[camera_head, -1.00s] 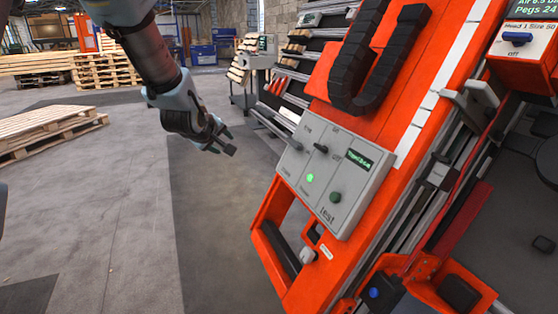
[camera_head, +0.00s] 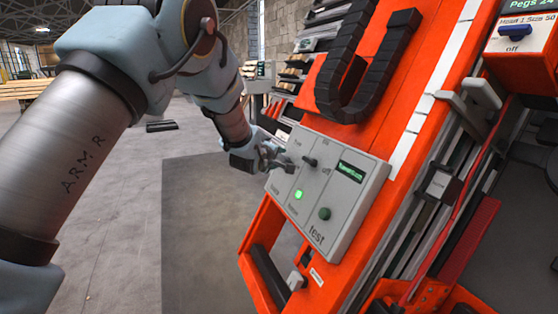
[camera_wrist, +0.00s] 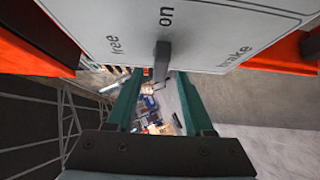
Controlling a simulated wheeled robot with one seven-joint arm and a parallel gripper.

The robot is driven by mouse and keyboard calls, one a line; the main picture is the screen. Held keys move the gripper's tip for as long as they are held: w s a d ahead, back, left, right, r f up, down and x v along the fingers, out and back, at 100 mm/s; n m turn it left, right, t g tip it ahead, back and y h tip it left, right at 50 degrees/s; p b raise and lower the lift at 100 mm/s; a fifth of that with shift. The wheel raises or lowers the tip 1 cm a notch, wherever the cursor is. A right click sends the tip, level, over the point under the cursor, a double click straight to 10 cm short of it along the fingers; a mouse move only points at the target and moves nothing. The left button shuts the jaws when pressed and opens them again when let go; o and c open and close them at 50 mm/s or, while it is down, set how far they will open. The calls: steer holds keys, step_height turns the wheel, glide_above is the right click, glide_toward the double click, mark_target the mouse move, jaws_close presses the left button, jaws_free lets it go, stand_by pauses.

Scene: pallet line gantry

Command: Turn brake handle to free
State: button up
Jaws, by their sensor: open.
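The grey control panel (camera_head: 335,215) is on the orange machine frame. In the wrist view, the panel face (camera_wrist: 215,25) shows the words "free" at left, "on" in the middle and "brake" at right. The dark brake handle (camera_wrist: 162,62) stands out there between "free" and "brake". My gripper (camera_wrist: 159,78) is open, with one teal finger on each side of the handle's line. I cannot tell whether a finger touches it. In the head view, my gripper (camera_head: 281,158) is at the panel's left edge and hides the handle there.
The panel also has a black switch (camera_head: 309,161) marked "off", a lit green lamp (camera_head: 298,195), a dark green "test" button (camera_head: 324,213) and a small display (camera_head: 350,172). A black cable chain (camera_head: 345,95) lies above. Open floor (camera_head: 195,240) is left of the machine.

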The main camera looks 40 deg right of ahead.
steer(key=shift+x, duration=0.95)
jaws_close()
